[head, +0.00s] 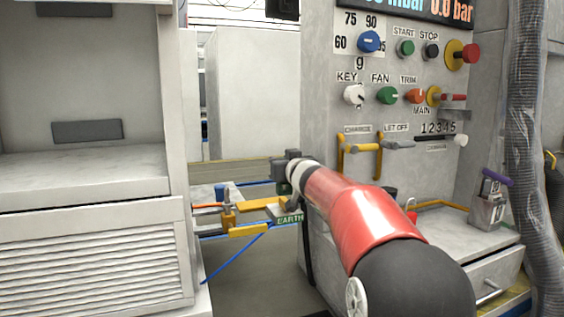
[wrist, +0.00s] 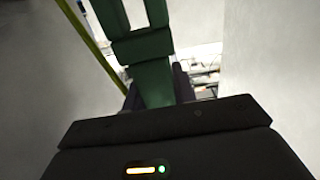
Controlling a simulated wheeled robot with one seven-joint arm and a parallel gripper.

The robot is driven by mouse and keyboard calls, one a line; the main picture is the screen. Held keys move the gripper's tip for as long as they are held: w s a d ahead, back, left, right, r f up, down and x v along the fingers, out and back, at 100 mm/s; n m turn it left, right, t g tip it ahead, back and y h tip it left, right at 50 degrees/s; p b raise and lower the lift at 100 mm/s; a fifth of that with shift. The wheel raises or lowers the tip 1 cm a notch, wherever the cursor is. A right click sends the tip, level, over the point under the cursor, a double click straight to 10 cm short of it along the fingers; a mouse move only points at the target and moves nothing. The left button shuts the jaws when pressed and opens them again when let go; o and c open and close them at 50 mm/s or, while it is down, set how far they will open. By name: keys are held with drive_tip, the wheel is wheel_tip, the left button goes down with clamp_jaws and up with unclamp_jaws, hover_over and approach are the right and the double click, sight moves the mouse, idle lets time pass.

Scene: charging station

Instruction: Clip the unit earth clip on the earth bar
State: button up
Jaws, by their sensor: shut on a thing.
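My gripper (head: 284,170) is in the middle of the head view, just above the green EARTH label (head: 290,219). In the wrist view, the dark fingers of my gripper (wrist: 156,92) are shut on a green clip (wrist: 146,48), taken to be the unit earth clip. The clip stretches away from the fingers toward the top of the picture. In the head view the clip is mostly hidden by my gripper and arm. I cannot make out the earth bar for certain near the label, nor whether the clip touches it.
Yellow fittings (head: 262,204) and a blue cable (head: 232,258) lie left of the label. The grey control panel (head: 325,110) with knobs and yellow handles (head: 360,160) rises behind my arm. A white cabinet (head: 90,240) stands at left. A ribbed hose (head: 530,150) hangs at right.

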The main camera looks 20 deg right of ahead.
drive_tip(key=shift+f+b, duration=1.35)
drive_tip(key=shift+f, duration=0.7)
idle(0.4)
drive_tip(key=o, duration=1.1)
drive_tip(key=shift+s+p, duration=0.35)
drive_tip(key=shift+s, duration=3.6)
drive_tip(key=s+a+f+g+p, duration=0.1)
drive_tip(key=s+a+f+g, duration=0.3)
drive_tip(key=s, duration=0.7)
drive_tip(key=s+a+f+g+p, duration=0.2)
drive_tip(key=s+a+f+g, duration=0.2)
drive_tip(key=s+f, duration=0.4)
drive_tip(key=s+a+f+g+p, duration=0.1)
drive_tip(key=s+a+f+g, duration=0.3)
drive_tip(key=s, duration=1.2)
drive_tip(key=shift+a+f, duration=0.95)
drive_tip(key=shift+f, duration=0.3)
